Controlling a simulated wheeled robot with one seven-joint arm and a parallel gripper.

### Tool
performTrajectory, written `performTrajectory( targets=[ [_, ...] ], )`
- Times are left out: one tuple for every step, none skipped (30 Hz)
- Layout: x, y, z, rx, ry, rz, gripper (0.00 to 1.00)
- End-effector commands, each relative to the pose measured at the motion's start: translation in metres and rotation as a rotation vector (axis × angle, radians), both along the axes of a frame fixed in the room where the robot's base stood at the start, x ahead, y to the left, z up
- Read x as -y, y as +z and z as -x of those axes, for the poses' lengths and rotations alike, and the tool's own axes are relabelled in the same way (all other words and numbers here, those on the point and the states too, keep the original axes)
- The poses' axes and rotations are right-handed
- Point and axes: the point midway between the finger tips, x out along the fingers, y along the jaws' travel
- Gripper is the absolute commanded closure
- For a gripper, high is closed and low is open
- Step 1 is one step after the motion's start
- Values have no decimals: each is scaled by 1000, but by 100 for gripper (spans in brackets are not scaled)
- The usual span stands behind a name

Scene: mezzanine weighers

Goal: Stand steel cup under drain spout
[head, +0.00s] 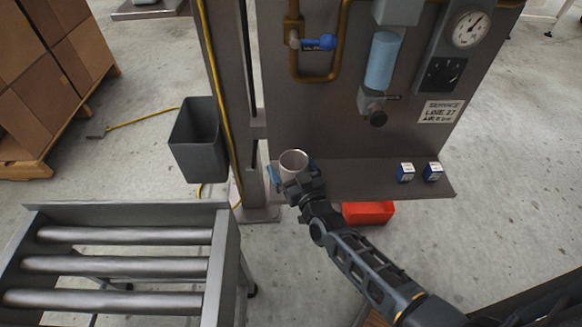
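The steel cup (293,158) is upright with its open top showing, at the left end of the panel's shelf. My gripper (297,178) is at the cup's near side and hides its lower part. I cannot tell whether the fingers are closed on the cup, or whether its base touches the shelf. The drain spout (377,118) is the dark round fitting below the blue filter bowl (383,62), up and to the right of the cup. The shelf (360,178) below the spout is bare.
A blue-handled valve (318,43) and gauge (469,29) are on the panel. A red box (368,212) is below the shelf; a roller conveyor (125,235) is front left.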

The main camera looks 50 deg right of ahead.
Motion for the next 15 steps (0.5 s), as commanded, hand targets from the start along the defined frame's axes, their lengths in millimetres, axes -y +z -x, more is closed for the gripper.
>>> performTrajectory(
  targets=[
    [0, 0, 0, 0, 0, 0, 0],
    [0, 0, 0, 0, 0, 0, 0],
    [0, 0, 0, 0, 0, 0, 0],
    [0, 0, 0, 0, 0, 0, 0],
    [0, 0, 0, 0, 0, 0, 0],
    [0, -1, 0, 0, 0, 0, 0],
    [0, -2, 0, 0, 0, 0, 0],
    [0, -3, 0, 0, 0, -1, 0],
    [-2, 0, 4, -2, 0, -1, 0],
    [-4, 1, 8, -2, 0, -1, 0],
    [-7, 1, 12, -2, 0, -1, 0],
    [-10, 2, 18, -2, 0, -1, 0],
    [-12, 2, 22, -2, 0, -1, 0],
    [-15, 1, 28, -3, 0, -2, 0],
    [-17, 1, 34, -4, 0, -1, 0]
  ],
)
